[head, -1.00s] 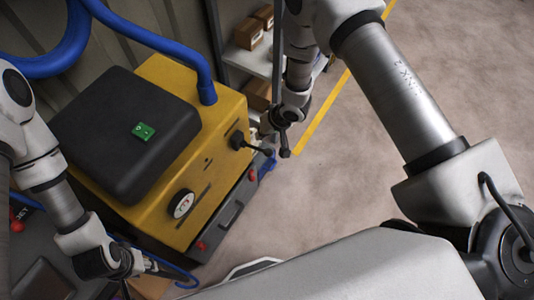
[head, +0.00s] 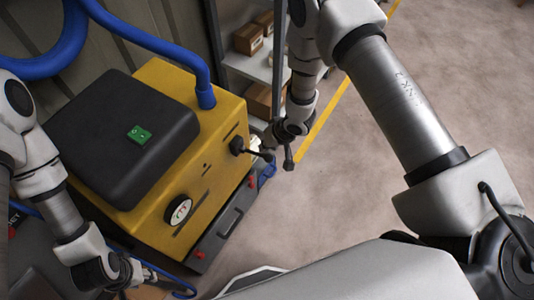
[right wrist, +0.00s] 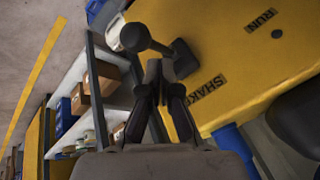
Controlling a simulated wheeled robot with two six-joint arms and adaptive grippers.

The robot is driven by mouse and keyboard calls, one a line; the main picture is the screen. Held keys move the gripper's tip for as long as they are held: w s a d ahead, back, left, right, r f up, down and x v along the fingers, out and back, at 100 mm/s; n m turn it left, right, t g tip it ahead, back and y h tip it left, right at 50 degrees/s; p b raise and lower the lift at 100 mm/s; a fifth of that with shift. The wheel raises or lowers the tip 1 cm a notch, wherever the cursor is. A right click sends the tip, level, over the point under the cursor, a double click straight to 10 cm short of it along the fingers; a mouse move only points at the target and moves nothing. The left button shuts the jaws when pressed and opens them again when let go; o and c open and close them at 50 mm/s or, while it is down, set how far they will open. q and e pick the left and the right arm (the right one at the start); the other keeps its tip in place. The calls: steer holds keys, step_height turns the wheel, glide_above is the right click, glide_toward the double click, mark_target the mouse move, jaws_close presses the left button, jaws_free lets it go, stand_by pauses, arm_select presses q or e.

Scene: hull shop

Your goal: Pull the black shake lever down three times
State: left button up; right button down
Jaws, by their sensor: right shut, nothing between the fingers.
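The black shake lever (head: 237,145) sticks out from the side of the yellow machine (head: 150,215). In the right wrist view the lever's rod and round knob (right wrist: 134,37) show just beyond my fingertips, and its dark base lies beside the word SHAKE. My right gripper (head: 289,163) is shut and empty, just right of the lever's end in the head view. In the right wrist view its fingertips (right wrist: 154,72) meet close to the lever; I cannot tell whether they touch. My left gripper (head: 138,278) is at the lower left, its fingers hard to make out.
Shelving with cardboard boxes (head: 248,40) stands behind my right arm. The floor to the right is clear.

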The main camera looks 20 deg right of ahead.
mark_target(271, 160)
steer(key=shift+f, duration=0.1)
stand_by(0.7)
steer(key=shift+s+d+f, duration=0.1)
steer(key=shift+f, duration=0.2)
steer(key=shift+s+d+f+b, duration=0.2)
steer(key=shift+s+f+b, duration=0.1)
steer(key=shift+f+b, duration=0.5)
steer(key=shift+s+d+f+b, duration=0.25)
steer(key=shift+f+b, duration=0.35)
steer(key=shift+f, duration=0.4)
steer(key=shift+s+d+f+b, duration=0.15)
steer(key=shift+s+f+b, duration=0.15)
steer(key=shift+f+b, duration=0.5)
stand_by(2.5)
stand_by(0.5)
steer(key=shift+w+a+r+p, duration=0.25)
steer(key=shift+w+r+p, duration=0.05)
steer(key=shift+r+p, duration=0.65)
steer(key=shift+w+a+r+p, duration=0.2)
steer(key=shift+w+r+p, duration=0.15)
steer(key=shift+r+p, duration=0.65)
steer(key=shift+w+a+r+p, duration=0.3)
steer(key=shift+r+p, duration=0.5)
steer(key=shift+r, duration=0.25)
